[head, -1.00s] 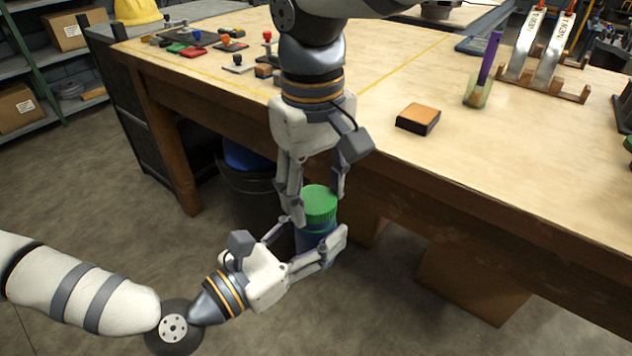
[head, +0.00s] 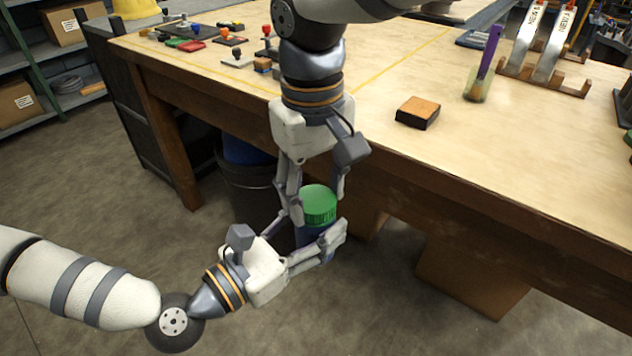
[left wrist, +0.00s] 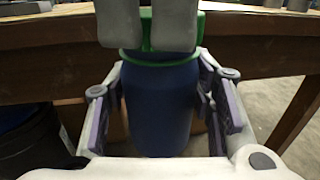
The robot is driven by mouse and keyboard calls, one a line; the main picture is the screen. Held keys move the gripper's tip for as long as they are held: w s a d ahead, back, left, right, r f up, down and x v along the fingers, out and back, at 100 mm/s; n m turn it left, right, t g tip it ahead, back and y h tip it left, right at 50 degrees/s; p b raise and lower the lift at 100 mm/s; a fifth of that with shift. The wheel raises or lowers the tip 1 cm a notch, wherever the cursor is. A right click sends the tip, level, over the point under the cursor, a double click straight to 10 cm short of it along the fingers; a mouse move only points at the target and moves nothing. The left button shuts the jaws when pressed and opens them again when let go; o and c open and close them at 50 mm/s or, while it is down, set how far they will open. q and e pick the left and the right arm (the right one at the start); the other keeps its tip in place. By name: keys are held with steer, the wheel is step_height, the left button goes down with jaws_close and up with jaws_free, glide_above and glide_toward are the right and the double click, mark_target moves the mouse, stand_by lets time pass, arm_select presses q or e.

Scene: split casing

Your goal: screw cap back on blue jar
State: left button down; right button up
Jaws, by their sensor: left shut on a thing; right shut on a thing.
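The blue jar (head: 308,236) is held upright in the air in front of the workbench's edge. Its body fills the middle of the left wrist view (left wrist: 158,105). My left gripper (head: 334,246) is shut around the jar's body from the lower left. The green ribbed cap (head: 319,203) sits at the jar's top, in line with it. My right gripper (head: 318,207) comes down from above and is shut on the cap, with its fingers on either side. In the left wrist view the right fingers hide much of the cap (left wrist: 147,35), and whether its thread is engaged cannot be seen.
The wooden workbench (head: 480,150) stands just behind the jar. On it are a black-and-orange block (head: 418,112), a purple-handled tool in a clear cup (head: 478,86), a rack and several stamps. A dark bin (head: 250,190) stands on the floor below.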

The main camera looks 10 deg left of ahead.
steer(key=m, duration=1.5)
steer(key=shift+a+m, duration=0.1)
steer(key=shift+m, duration=0.2)
steer(key=m, duration=0.3)
steer(key=shift+m, duration=0.3)
steer(key=m, duration=1)
steer(key=shift+m, duration=0.4)
steer(key=m, duration=0.5)
steer(key=shift+w, duration=0.1)
